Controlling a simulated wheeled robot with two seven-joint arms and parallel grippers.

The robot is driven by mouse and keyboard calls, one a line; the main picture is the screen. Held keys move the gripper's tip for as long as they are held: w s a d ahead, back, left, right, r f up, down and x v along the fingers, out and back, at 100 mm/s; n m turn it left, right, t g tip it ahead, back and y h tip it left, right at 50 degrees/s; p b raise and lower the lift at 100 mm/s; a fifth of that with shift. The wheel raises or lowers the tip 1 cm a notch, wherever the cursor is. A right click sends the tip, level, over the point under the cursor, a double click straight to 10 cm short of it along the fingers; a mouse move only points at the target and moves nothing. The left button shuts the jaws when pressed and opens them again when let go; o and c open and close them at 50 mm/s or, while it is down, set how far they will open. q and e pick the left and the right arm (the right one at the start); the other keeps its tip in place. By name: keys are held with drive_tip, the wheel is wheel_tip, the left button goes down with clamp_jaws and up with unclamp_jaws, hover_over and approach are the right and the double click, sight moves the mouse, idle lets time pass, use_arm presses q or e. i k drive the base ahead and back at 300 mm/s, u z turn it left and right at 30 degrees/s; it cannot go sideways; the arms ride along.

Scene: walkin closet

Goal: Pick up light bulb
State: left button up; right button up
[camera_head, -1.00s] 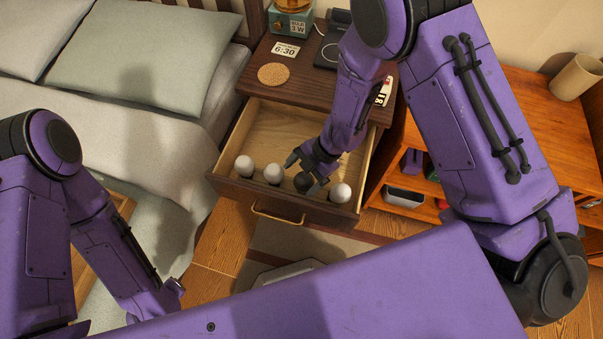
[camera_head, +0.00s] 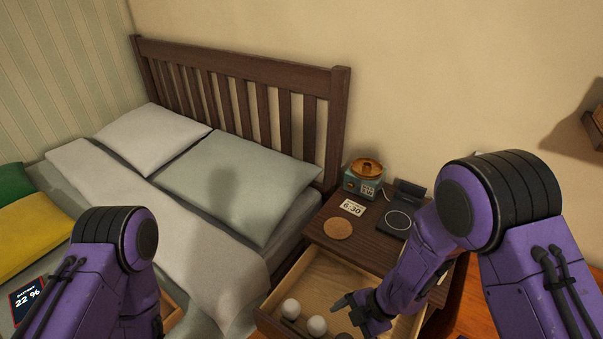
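Several round things lie in the open drawer (camera_head: 303,283) of the nightstand. Two white ones (camera_head: 291,308) (camera_head: 317,325) show near the drawer's front, and a dark one (camera_head: 344,336) is cut by the bottom edge. I cannot tell for sure which is the light bulb. My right gripper (camera_head: 347,309) reaches into the drawer from the right, beside the right-hand white one and above the dark one. Its fingers look spread, with nothing seen between them. My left arm is at the lower left; its gripper is out of view.
A bed (camera_head: 240,190) stands to the left.

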sight(291, 308)
drive_tip(key=k, duration=1)
